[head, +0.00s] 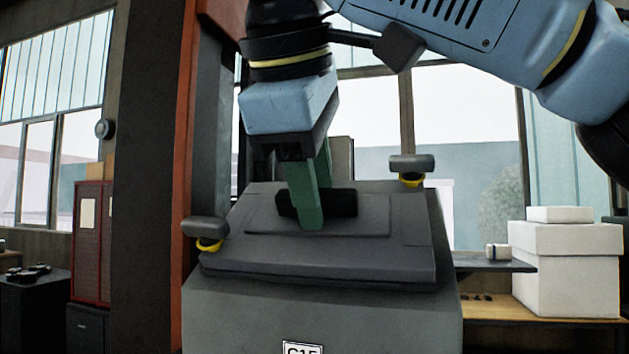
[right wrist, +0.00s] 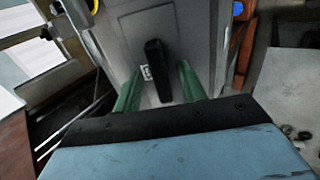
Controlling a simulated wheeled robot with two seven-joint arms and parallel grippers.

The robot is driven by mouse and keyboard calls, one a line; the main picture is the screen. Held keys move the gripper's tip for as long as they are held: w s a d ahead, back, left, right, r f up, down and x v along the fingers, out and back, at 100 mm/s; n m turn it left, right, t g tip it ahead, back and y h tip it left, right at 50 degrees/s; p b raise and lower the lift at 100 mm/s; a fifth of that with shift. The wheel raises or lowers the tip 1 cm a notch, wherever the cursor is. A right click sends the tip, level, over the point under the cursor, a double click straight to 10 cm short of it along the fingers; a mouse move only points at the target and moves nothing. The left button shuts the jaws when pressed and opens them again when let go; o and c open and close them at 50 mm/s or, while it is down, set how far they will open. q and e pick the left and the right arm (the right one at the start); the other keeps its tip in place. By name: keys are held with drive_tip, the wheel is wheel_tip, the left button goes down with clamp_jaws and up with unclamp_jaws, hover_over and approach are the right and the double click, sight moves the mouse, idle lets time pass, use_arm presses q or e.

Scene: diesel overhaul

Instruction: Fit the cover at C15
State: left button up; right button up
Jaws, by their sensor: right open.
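The dark grey cover (head: 385,254) lies on the sloping top of the grey housing (head: 240,310) labelled C15 (head: 302,348). It looks seated flat, though its far edge is partly hidden. A black handle (head: 342,203) stands up from the cover's middle. My right gripper (head: 309,205), with green fingers, reaches down to the handle. In the right wrist view the open fingers stand on either side of the black handle (right wrist: 156,68), not closed on it. Two dark latches with yellow parts sit by the cover, one at left (head: 206,230) and one at right (head: 411,168). My left gripper is out of view.
An orange-red post (head: 186,130) rises close behind the housing's left side. White boxes (head: 565,265) stand on a wooden bench (head: 485,310) at right. A red cabinet (head: 90,240) and a dark table (head: 35,300) are at far left. Windows fill the back.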

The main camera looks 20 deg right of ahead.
drive_tip(key=v, duration=1.2)
drive_tip(key=shift+p, duration=0.3)
